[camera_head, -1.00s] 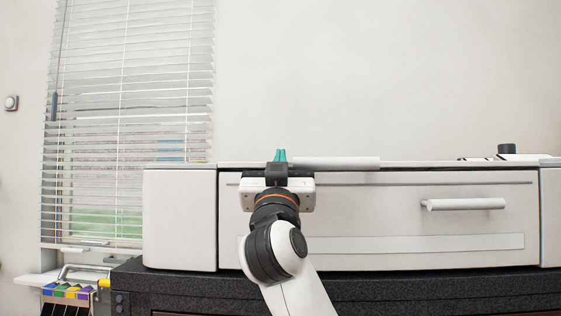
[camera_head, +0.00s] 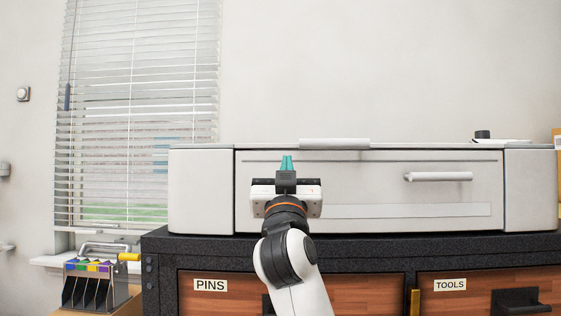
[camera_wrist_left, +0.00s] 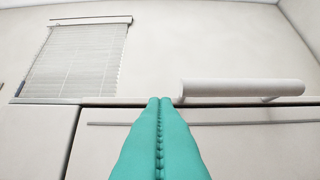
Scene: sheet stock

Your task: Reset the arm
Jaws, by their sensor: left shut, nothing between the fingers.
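My left gripper (camera_head: 287,163) stands upright in front of the large white machine (camera_head: 210,195) in the head view. Its two teal fingers are pressed together with nothing between them. In the left wrist view the teal fingers (camera_wrist_left: 160,105) meet along a toothed seam, with the machine's top edge behind them. A white roll or bar (camera_head: 334,144) lies at the machine's top, to the right of the fingertips. My right gripper is not in view.
A rack with coloured tabs (camera_head: 90,285) is at lower left. A window with blinds (camera_head: 140,100) is behind.

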